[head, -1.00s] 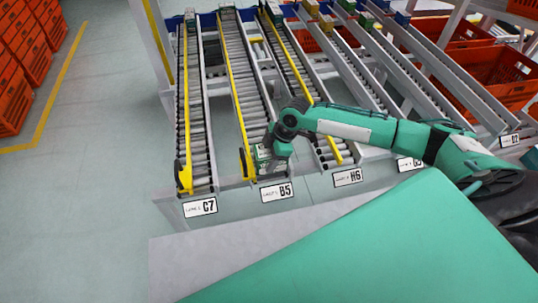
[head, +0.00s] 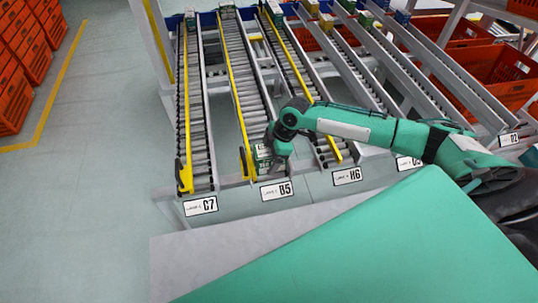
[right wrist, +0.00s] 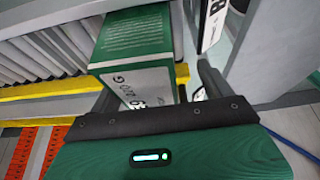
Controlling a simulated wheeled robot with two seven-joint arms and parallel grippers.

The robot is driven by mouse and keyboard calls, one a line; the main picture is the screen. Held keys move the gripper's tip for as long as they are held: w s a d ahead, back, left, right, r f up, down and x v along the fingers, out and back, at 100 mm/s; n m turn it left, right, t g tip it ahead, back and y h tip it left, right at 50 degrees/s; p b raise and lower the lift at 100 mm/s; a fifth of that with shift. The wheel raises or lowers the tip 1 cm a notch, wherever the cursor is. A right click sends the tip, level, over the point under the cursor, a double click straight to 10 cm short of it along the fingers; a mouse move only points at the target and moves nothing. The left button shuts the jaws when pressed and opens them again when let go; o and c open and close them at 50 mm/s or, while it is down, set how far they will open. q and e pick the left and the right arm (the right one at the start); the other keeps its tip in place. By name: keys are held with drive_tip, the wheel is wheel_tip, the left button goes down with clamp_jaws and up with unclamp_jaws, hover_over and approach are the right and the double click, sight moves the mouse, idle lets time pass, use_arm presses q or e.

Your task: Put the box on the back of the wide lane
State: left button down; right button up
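The box (head: 262,155) is green and white and sits at the near end of the roller lane above the B5 label (head: 277,190). In the right wrist view the box (right wrist: 138,45) shows a green face and a white printed side. My right gripper (head: 272,150) is at the box, partly hiding it in the head view. In the right wrist view its fingers (right wrist: 155,85) stand apart either side of the box, with a gap visible at the right finger. My left gripper is not in view.
Lane C7 (head: 195,110) lies left of the box and lane H6 (head: 318,125) right; yellow guide rails run along them. Small boxes (head: 275,8) stand at the far ends of several lanes. Orange totes (head: 480,65) are at the back right. Open floor (head: 105,130) lies left.

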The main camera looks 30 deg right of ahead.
drive_tip(key=shift+d+r, duration=0.2)
drive_tip(key=shift+r, duration=0.2)
drive_tip(key=b+v, duration=0.3)
drive_tip(key=v, duration=1)
drive_tip(key=shift+f, duration=0.1)
